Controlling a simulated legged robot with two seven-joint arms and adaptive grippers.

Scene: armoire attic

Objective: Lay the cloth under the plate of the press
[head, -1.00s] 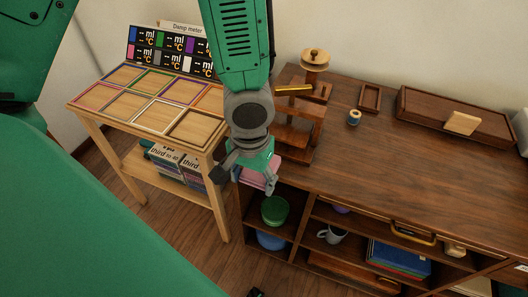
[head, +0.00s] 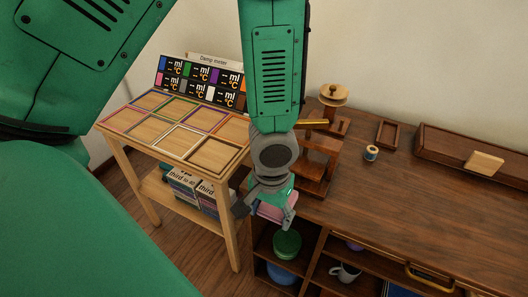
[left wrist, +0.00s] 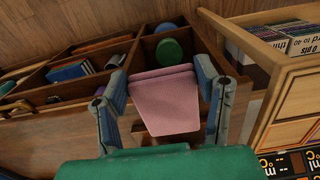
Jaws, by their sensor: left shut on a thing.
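The pink folded cloth (head: 270,212) is held by my left gripper (head: 268,204) in front of the cabinet's left end. In the left wrist view the cloth (left wrist: 165,100) lies flat between the two fingers of my left gripper (left wrist: 162,100), with its folded layers showing. The wooden press (head: 318,165) stands on the cabinet top, just behind and right of the gripper, with a round wooden top and a brass-coloured bar. My arm partly hides it, and I cannot make out the gap under its plate. My right gripper is not in view.
The dark cabinet top (head: 400,205) is largely clear right of the press. A thread spool (head: 371,153), a small tray (head: 389,135) and a long box (head: 470,152) stand there. A green bowl (head: 287,244) sits on the shelf below.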

